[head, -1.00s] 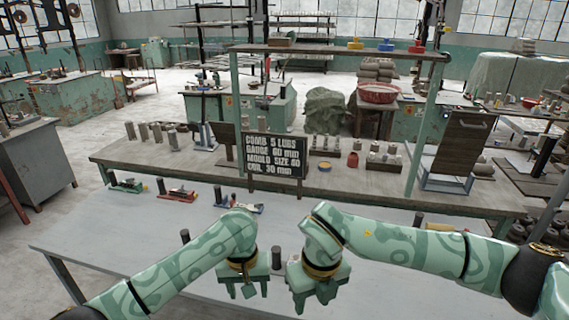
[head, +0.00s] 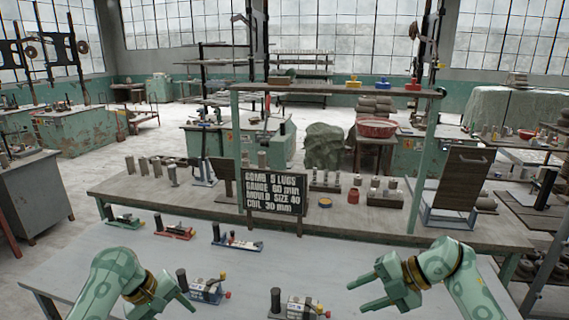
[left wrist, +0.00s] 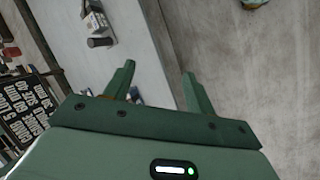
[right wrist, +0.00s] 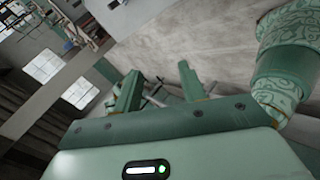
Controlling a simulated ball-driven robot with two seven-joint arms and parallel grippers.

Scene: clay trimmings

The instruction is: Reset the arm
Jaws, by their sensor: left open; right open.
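My right arm comes in from the lower right in the head view, and its green gripper (head: 366,296) is open and empty above the table, fingers pointing left. In the right wrist view its two fingers (right wrist: 157,90) stand apart with nothing between them. My left gripper (head: 180,304) is at the lower left of the head view, partly cut off by the bottom edge. In the left wrist view its fingers (left wrist: 158,85) are apart and empty.
The pale table (head: 120,262) holds several small devices, including a blue one (head: 207,290), a white one (head: 297,306) and a red one (head: 174,231). Behind it, a bench carries a black sign (head: 275,193), a red jar (head: 353,196) and grey cylinders.

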